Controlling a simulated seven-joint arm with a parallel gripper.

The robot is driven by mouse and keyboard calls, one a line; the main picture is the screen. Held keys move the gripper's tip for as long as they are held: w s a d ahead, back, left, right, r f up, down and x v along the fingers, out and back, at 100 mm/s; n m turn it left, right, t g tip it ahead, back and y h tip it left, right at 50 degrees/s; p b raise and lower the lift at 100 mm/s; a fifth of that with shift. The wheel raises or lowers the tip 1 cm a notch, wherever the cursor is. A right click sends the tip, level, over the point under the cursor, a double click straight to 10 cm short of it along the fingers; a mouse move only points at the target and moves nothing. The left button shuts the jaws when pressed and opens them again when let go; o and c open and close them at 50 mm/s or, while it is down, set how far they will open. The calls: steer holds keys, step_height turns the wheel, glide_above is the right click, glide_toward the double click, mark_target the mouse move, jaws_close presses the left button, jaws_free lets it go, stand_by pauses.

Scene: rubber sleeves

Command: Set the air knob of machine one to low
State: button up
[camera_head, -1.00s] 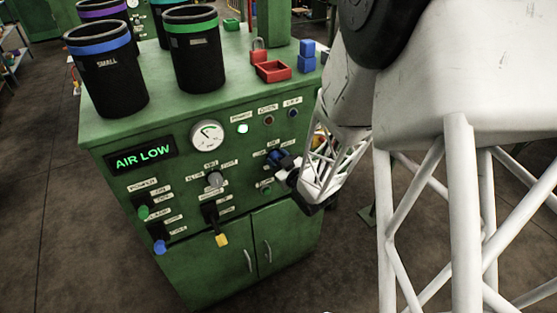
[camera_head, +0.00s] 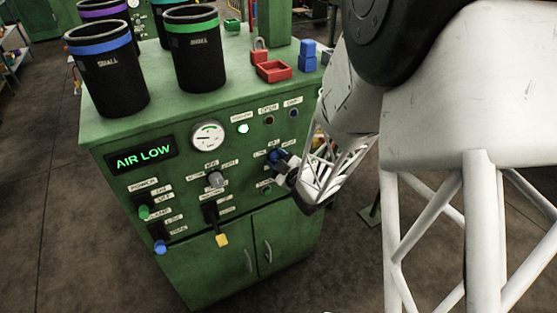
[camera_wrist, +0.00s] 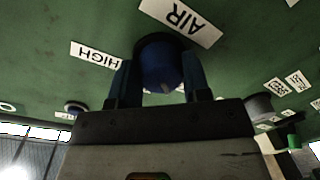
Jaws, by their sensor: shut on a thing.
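The blue air knob (camera_wrist: 160,62) sits on the green machine front, below an AIR label (camera_wrist: 180,18) and beside a HIGH label (camera_wrist: 95,54), all upside down in the wrist view. My gripper (camera_wrist: 158,82) is shut on the knob, one finger on each side. In the head view my gripper (camera_head: 285,167) reaches the panel from the right and partly hides the knob (camera_head: 275,155). The display (camera_head: 142,156) reads AIR LOW in green. The LOW label by the knob cannot be made out.
Near the knob are a grey knob (camera_head: 216,180), a yellow-tipped lever (camera_head: 222,240) and small lamps (camera_head: 243,129). A gauge (camera_head: 207,136) is to the left.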

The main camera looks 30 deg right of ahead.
steer(key=o, duration=0.9)
steer(key=shift+s, duration=0.1)
steer(key=shift+s+d+r, duration=0.1)
steer(key=shift+s+r, duration=0.05)
steer(key=shift+s, duration=1.75)
steer(key=shift+s+d+r, duration=0.1)
steer(key=shift+s, duration=1.8)
